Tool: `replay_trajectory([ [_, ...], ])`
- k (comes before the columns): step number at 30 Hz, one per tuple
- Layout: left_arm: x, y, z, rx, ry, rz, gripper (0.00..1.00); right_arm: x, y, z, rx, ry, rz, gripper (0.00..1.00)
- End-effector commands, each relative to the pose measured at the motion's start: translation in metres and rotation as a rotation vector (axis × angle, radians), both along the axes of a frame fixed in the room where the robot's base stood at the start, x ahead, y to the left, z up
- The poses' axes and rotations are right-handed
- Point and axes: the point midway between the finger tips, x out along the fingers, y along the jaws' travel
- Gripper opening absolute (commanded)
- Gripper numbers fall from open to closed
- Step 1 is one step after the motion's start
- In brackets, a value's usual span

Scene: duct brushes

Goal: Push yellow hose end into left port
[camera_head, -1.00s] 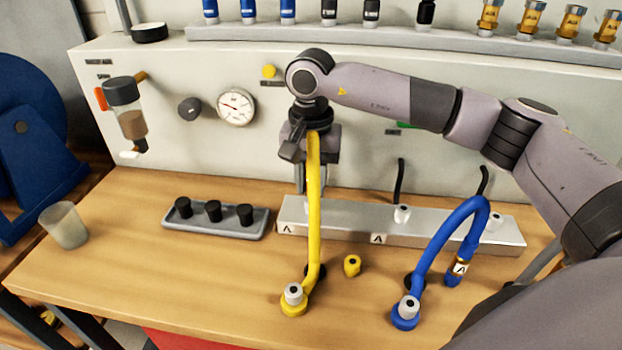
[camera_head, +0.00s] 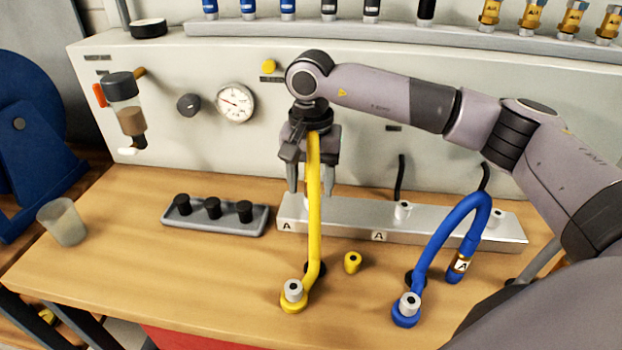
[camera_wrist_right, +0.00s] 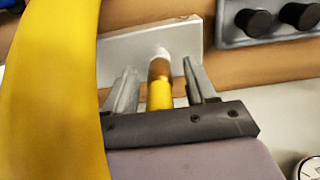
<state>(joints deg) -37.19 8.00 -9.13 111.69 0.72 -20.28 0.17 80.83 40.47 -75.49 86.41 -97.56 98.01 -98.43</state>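The yellow hose (camera_head: 314,225) rises from its base on the table to my right gripper (camera_head: 312,188). In the right wrist view, the yellow hose end (camera_wrist_right: 160,95) with its brass collar points at the white left port (camera_wrist_right: 160,52) on the metal rail (camera_head: 350,219). The collar appears to meet the port; how deep it sits I cannot tell. The right gripper's fingers (camera_wrist_right: 163,88) stand on both sides of the hose end with gaps, so it is open around it. In the head view the hose hides most of the left port. My left gripper is not in view.
A blue hose (camera_head: 432,245) arches to the right, its free end hanging near the rail. A small yellow cap (camera_head: 352,262) lies on the table. A grey tray (camera_head: 228,227) with black plugs and a cup (camera_head: 64,223) stand left. The front left tabletop is clear.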

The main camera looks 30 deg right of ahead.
Motion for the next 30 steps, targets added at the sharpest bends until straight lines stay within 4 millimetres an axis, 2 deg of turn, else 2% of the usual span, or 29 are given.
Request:
replay_trajectory([
  [5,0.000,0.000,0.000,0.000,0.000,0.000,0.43,0.000,0.000,0.001,0.000,0.000,0.000,0.56],
  [8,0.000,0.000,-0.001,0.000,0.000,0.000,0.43,0.001,0.000,0.007,0.000,-0.003,0.000,0.56],
  [18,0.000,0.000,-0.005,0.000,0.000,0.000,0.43,0.001,0.000,0.060,0.000,-0.003,-0.001,0.56],
  [21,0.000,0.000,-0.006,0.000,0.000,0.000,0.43,0.000,0.000,0.068,0.000,-0.001,0.000,0.56],
  [30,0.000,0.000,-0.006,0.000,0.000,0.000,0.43,0.000,0.000,0.072,0.000,0.000,0.000,0.56],
])
